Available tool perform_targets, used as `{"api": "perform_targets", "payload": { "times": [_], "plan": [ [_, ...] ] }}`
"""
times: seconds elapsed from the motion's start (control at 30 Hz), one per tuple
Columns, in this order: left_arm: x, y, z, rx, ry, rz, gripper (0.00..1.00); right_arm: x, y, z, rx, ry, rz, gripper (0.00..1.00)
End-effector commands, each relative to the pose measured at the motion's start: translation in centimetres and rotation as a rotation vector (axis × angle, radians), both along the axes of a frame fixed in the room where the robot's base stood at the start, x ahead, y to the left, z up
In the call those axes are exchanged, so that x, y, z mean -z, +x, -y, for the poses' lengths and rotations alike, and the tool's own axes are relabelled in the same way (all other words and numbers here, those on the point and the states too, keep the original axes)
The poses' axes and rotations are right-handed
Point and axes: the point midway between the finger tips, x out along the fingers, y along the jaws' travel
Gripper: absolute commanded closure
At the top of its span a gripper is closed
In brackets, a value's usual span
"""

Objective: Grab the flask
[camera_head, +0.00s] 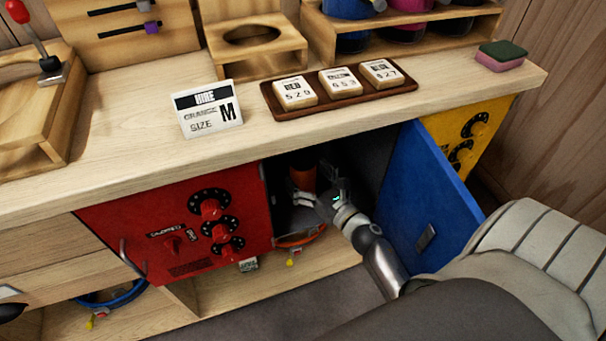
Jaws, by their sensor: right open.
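An upright orange object with a dark top, apparently the flask (301,181), stands inside the dark cabinet compartment under the counter. My right gripper (314,193) reaches into this compartment from the right. Its fingers are open, close to the orange object and in front of its lower part. I cannot tell whether they touch it. The flask's lower end is hidden by the gripper.
A blue door (428,190) stands open right of my right arm. A red panel with knobs (185,228) borders the compartment on the left. The wooden counter (335,130) overhangs it, with a price tray (408,88) and a size sign (207,108). An orange coil (299,240) lies below.

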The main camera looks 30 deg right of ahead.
Motion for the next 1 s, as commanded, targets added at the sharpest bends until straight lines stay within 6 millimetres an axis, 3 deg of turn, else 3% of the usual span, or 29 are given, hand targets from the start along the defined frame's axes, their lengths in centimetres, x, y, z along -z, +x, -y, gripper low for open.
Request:
{"api": "perform_targets", "payload": {
  "times": [0.13, 0.43, 0.9, 1.0],
  "plan": [
    [0.2, 0.0, 0.0, 0.000, 0.000, 0.001, 1.00, 0.0, 1.7, -0.1, 0.000, 0.001, 0.001, 0.14],
    [0.3, 0.0, 0.0, 0.000, 0.000, 0.000, 1.00, 0.1, 2.0, -0.1, 0.001, 0.001, 0.000, 0.15],
    [0.3, -0.1, 0.0, 0.001, 0.000, 0.000, 1.00, 0.0, 2.0, -0.1, 0.000, 0.002, 0.000, 0.75],
    [0.2, -0.1, 0.0, 0.001, -0.001, 0.000, 1.00, -0.1, 2.1, -0.1, 0.000, 0.001, 0.003, 0.75]
  ]
}}
